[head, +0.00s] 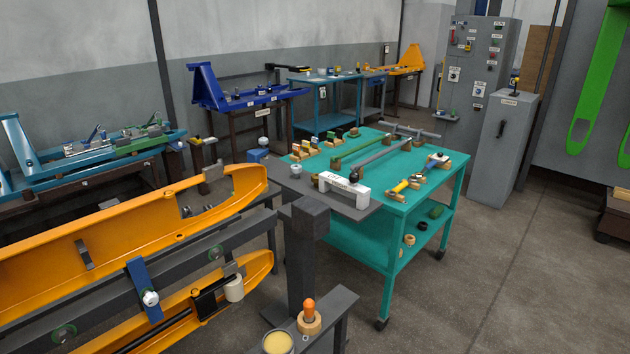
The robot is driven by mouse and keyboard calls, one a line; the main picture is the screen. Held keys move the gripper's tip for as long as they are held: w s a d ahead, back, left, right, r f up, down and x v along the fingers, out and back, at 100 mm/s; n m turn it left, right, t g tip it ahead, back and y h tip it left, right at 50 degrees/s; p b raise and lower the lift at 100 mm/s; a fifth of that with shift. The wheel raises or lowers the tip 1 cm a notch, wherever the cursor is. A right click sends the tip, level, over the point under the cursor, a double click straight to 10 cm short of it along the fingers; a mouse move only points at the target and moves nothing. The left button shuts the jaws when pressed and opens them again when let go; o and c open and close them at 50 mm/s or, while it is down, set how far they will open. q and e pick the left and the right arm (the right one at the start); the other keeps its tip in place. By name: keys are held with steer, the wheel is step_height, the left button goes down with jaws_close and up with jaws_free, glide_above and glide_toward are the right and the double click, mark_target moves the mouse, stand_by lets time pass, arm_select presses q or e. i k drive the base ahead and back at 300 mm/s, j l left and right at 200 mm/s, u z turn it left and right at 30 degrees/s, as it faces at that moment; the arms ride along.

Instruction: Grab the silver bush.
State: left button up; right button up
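No gripper of mine shows in the head view. I cannot tell for sure which thing is the silver bush. A small silver round piece (295,170) sits on the dark grey plate (352,212) at the near left of the teal table (425,182). A pale cylinder (234,289) sits at the end of a dark rod on the lower orange fork (262,262). A silver round end (150,298) shows on a blue bracket (143,282) at the left.
A white arched block (345,188) stands on the grey plate. A dark post (302,255) rises before the table. A yellow-filled tin (278,343) and an orange-handled tool (309,313) stand at the bottom. A grey cabinet (498,150) stands behind right.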

mark_target(297, 169)
steer(key=i+l+u, duration=0.1)
steer(key=u, duration=0.6)
steer(key=i+l+u, duration=0.15)
steer(key=l+u, duration=0.15)
steer(key=l, duration=0.15)
steer(key=i+l+u, duration=0.25)
steer(key=l, duration=0.2)
steer(key=l+u, duration=0.3)
steer(key=l, duration=0.15)
